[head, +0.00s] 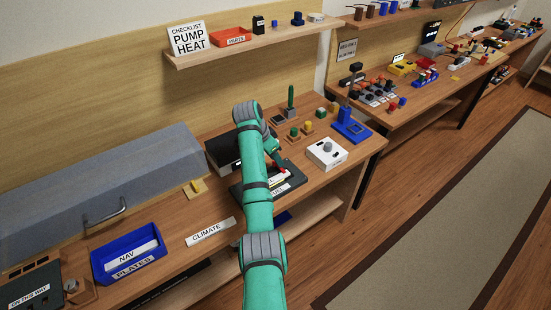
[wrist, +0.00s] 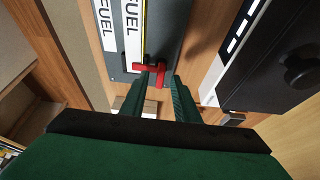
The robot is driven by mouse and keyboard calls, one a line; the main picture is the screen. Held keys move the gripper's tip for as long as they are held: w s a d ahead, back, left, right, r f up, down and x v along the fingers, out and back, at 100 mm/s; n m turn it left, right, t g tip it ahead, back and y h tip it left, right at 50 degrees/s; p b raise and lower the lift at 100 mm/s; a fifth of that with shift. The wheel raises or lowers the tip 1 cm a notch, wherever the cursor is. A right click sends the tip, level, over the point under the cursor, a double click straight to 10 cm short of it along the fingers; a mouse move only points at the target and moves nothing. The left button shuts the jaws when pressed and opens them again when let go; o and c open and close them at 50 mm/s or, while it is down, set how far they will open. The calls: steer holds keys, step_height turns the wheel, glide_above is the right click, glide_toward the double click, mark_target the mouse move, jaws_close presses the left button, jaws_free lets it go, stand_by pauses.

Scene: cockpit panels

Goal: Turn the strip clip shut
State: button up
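The strip clip (wrist: 150,68) is a small red piece at the end of a dark board (wrist: 173,22), by the end of a white strip (wrist: 133,30) marked FUEL with a yellow edge. A bar of the clip lies across the strip's end, and a short part points toward my gripper. My gripper (wrist: 162,82) has its two green fingers apart, one on each side of that part. I cannot tell whether they touch it. In the head view the clip (head: 281,170) shows as a red spot by my gripper, partly hidden by my arm.
A second FUEL label (wrist: 107,25) lies beside the strip. A black box (head: 222,151) stands left of the board and a white box with a grey knob (head: 326,154) stands right. Small coloured parts stand behind. A CLIMATE plate (head: 210,232) lies near the front edge.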

steer(key=v, duration=1)
steer(key=shift+r, duration=0.15)
